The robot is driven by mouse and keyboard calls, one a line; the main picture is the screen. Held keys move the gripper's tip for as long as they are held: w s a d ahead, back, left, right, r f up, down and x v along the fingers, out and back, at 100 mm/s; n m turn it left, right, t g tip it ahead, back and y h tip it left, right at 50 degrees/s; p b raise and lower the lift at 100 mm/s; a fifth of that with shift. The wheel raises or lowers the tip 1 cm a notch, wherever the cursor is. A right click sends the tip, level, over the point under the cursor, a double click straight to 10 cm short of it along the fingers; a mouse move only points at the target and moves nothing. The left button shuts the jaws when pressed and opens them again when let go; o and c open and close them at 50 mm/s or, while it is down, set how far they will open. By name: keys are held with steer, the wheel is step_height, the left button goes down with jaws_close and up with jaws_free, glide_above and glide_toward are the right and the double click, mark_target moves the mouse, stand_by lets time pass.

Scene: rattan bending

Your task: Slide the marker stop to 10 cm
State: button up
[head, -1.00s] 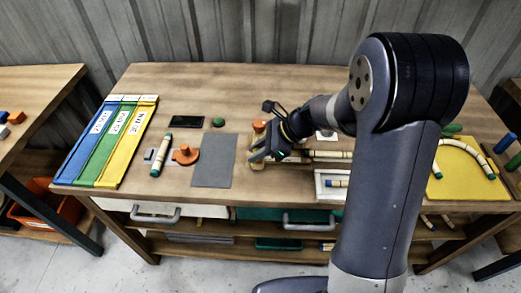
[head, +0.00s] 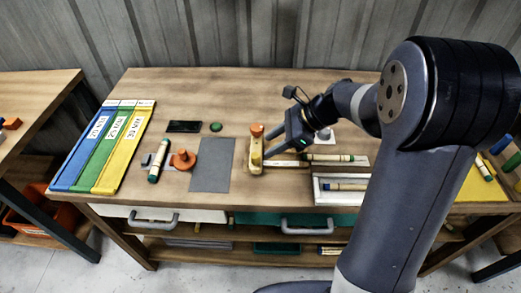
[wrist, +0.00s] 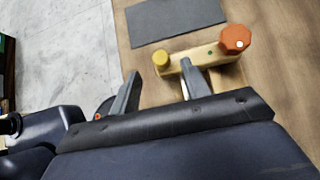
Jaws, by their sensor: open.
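A wooden piece (head: 256,150) with an orange knob (head: 257,130) and a yellow peg (head: 256,160) stands mid-table; I cannot tell for sure whether this is the marker stop. In the wrist view the same wooden piece (wrist: 207,57) shows its yellow peg (wrist: 161,59) and orange knob (wrist: 235,38). My gripper (head: 272,152) is open, just right of the piece. In the wrist view my gripper (wrist: 160,90) has its right finger close against or over the wood, contact unclear. Nothing is held. No 10 cm mark is readable.
A grey mat (head: 212,165) lies left of the piece. An orange fitting (head: 184,160) and a banded rattan stick (head: 158,162) lie further left, beside coloured strips (head: 126,150). A white tray (head: 325,196) holds a stick to the right. My arm covers the right side.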

mark_target(256, 155)
steer(key=shift+v, duration=1.5)
steer(key=shift+a, duration=0.1)
steer(key=x, duration=1)
steer(key=shift+s+f, duration=0.1)
steer(key=shift+f, duration=0.35)
steer(key=shift+d+r, duration=0.15)
steer(key=shift+d, duration=1.35)
steer(key=shift+a, duration=0.15)
